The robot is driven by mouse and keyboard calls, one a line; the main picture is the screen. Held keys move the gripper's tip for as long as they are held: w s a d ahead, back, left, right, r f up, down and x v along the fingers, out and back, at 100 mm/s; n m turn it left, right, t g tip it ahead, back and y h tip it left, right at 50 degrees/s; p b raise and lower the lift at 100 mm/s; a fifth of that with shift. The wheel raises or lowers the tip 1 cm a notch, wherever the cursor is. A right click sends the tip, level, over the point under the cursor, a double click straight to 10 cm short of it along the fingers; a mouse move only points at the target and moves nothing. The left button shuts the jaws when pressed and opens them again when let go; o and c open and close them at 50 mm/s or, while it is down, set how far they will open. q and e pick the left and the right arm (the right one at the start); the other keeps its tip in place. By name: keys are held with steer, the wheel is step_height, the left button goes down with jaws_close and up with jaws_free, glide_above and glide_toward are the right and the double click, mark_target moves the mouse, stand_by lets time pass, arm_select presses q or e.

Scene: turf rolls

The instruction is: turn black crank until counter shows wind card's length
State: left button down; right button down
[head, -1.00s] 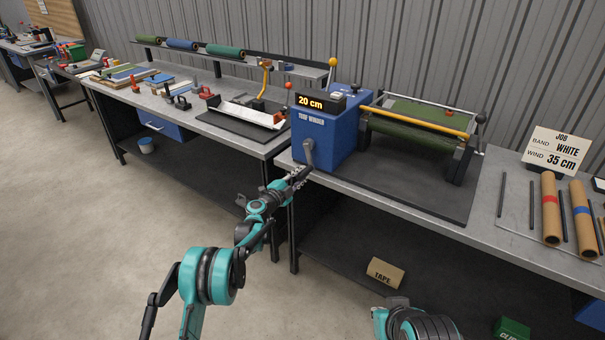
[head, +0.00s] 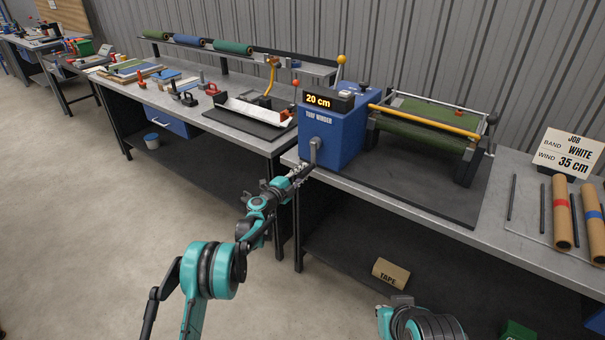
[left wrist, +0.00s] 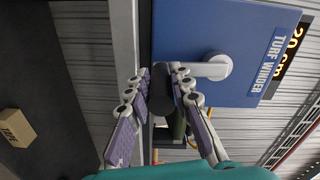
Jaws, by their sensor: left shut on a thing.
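The blue turf winder (head: 330,133) stands on the grey bench, with green turf (head: 425,125) on its roller at the right. Its counter (head: 318,100) reads 20 cm. The grey crank arm (head: 314,150) hangs down from the hub on the winder's front; it also shows in the left wrist view (left wrist: 205,69). My left gripper (head: 300,172) is at the arm's lower end. In the left wrist view its fingers (left wrist: 163,92) are closed around the black crank grip (left wrist: 161,103), which they partly hide. The job card (head: 568,152) reads band WHITE, wind 35 cm. My right gripper is not in view.
Cardboard tubes with red (head: 562,215) and blue bands lie at the right of the bench. A cutting tray (head: 252,112) and hand tools lie on the left bench. A tape box (head: 391,273) is on the shelf below. The floor at left is clear.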

arm_select(q)
steer(key=c, duration=1.3)
jaws_free()
steer(key=shift+d+r, duration=0.2)
steer(key=shift+r, duration=0.1)
steer(key=shift+s+d+r, duration=0.1)
steer(key=shift+f, duration=0.2)
steer(key=v, duration=1.2)
steer(key=shift+r, duration=0.1)
